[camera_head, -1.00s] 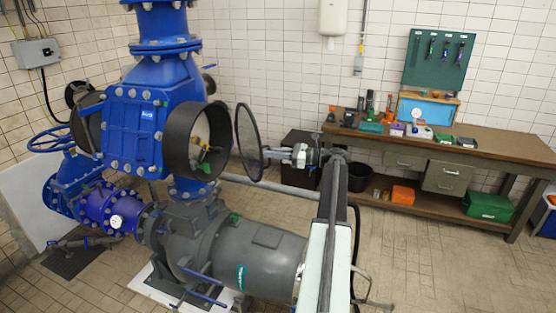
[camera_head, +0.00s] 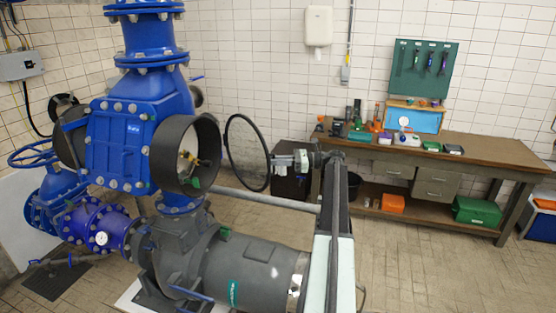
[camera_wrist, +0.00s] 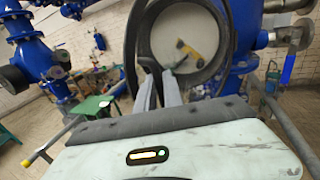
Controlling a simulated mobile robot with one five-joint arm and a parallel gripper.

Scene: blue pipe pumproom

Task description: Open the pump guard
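The pump guard (camera_head: 247,152) is a thin, dark-rimmed round cover with a see-through middle. It stands swung out at the right of the dark round opening (camera_head: 186,155) on the blue pump body (camera_head: 122,135). A yellow-and-dark part shows inside the opening. My gripper (camera_head: 275,160) is at the guard's right rim, the side away from the opening. In the wrist view, the pale fingers (camera_wrist: 160,82) meet a dark part of the guard between their tips. They look closed on it, though the contact is small and partly hidden.
A grey motor (camera_head: 245,270) and a horizontal pipe (camera_head: 265,200) lie below my arm. A workbench (camera_head: 470,150) with tools, drawers and an orange box (camera_head: 393,203) stands at the back right. The tiled floor in front of the bench is clear.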

